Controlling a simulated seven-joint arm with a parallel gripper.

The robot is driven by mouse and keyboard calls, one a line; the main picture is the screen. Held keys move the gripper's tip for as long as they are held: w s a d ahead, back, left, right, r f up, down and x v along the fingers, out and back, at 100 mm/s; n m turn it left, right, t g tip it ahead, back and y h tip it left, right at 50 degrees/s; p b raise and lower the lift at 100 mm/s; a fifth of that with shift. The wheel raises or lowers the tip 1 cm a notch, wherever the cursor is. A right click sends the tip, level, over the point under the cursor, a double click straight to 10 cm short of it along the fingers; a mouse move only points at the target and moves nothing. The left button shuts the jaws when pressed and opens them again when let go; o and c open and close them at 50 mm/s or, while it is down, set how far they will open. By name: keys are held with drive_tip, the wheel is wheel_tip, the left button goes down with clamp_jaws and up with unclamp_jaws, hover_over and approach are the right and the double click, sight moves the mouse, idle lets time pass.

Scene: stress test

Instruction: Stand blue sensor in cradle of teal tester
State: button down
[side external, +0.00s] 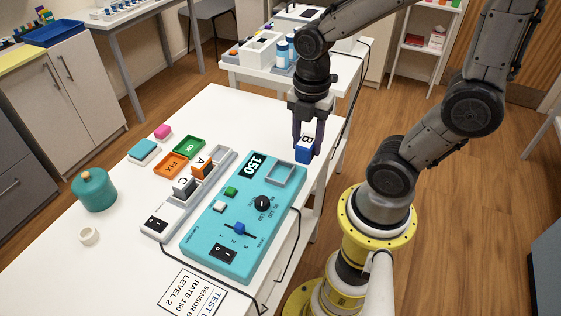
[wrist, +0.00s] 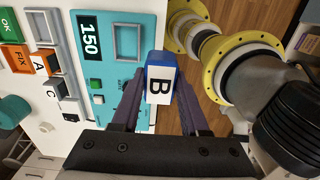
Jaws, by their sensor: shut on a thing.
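My gripper (side external: 308,135) is shut on the blue sensor (side external: 305,153), a blue block with a white face marked B. The sensor also shows between the fingers in the wrist view (wrist: 160,78). It is held to the right of the teal tester's far end, near the table's right edge; its height above the table is hard to tell. The teal tester (side external: 222,238) lies on the white table with a 150 display, a knob, a slider, a rocker switch and small buttons. Its cradle (side external: 280,174), a grey-rimmed square recess at the far end, looks empty.
A pale rack (side external: 157,224) left of the tester holds an orange sensor A (side external: 202,168) and a grey sensor C (side external: 184,187). Green OK (side external: 188,149) and orange FIX (side external: 171,166) trays lie beyond. A teal pot (side external: 94,190) stands left. A printed card (side external: 190,291) lies in front.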

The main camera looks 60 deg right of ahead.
drive_tip(key=w+f, duration=0.4)
drive_tip(key=w+d+f, duration=0.1)
drive_tip(key=w+f, duration=0.1)
drive_tip(key=shift+w+f, duration=0.3)
drive_tip(key=shift+f, duration=1.6)
drive_tip(key=shift+f, duration=0.15)
drive_tip(key=shift+c, duration=2.1)
unclamp_jaws()
